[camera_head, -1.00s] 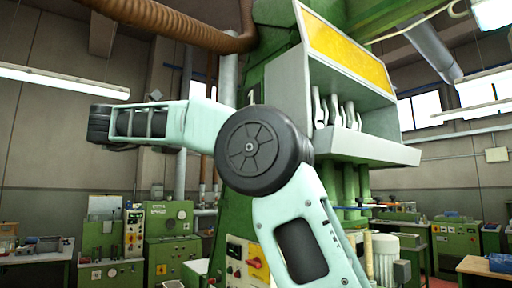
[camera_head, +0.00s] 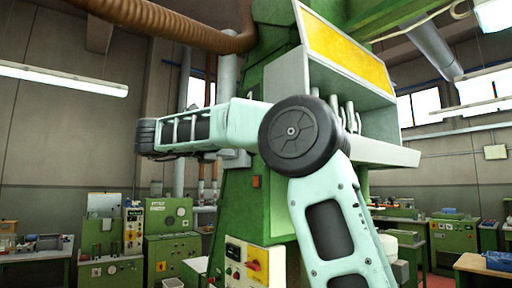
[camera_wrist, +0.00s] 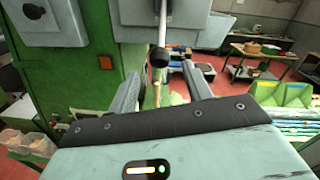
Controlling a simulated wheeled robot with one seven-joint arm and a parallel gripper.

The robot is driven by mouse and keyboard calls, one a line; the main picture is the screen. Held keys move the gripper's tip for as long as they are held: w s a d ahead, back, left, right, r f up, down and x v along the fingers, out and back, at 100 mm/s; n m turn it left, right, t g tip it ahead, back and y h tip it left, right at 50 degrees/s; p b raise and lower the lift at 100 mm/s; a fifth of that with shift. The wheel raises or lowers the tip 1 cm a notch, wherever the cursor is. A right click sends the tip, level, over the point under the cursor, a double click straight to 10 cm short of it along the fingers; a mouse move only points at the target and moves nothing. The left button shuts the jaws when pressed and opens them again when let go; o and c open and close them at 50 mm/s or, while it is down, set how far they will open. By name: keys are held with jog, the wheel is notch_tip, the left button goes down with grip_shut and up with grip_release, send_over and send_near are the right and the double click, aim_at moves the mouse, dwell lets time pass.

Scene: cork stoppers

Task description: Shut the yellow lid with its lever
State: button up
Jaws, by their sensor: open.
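The yellow lid (camera_head: 345,50) is a framed yellow panel at the top of a grey box on the green machine in the head view. It slants above the box's open front. In the wrist view a metal rod with a black ball knob (camera_wrist: 158,56), looking like the lever, hangs down from above. My gripper (camera_wrist: 160,74) is open in the wrist view, one finger on each side of the knob's line. I cannot tell how far the knob is from the fingers; no touch shows. In the head view my arm covers part of the box, and my fingers cannot be made out.
The green machine column (camera_head: 240,205) stands close to my arm, with a control panel (camera_head: 247,262) low on it. A brown ribbed pipe (camera_head: 170,22) runs overhead. Workbenches stand farther back. In the wrist view open floor (camera_wrist: 235,75) shows at the right.

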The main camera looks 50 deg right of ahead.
jog(key=d+p, duration=0.1)
jog(key=d, duration=0.2)
jog(key=s+d+p, duration=0.1)
jog(key=d, duration=0.3)
jog(key=shift+s+d+r+p, duration=0.15)
jog(key=shift+s+p, duration=0.05)
jog(key=shift+p, duration=0.2)
jog(key=shift+s+d, duration=0.1)
jog(key=shift+d, duration=0.45)
grip_shut()
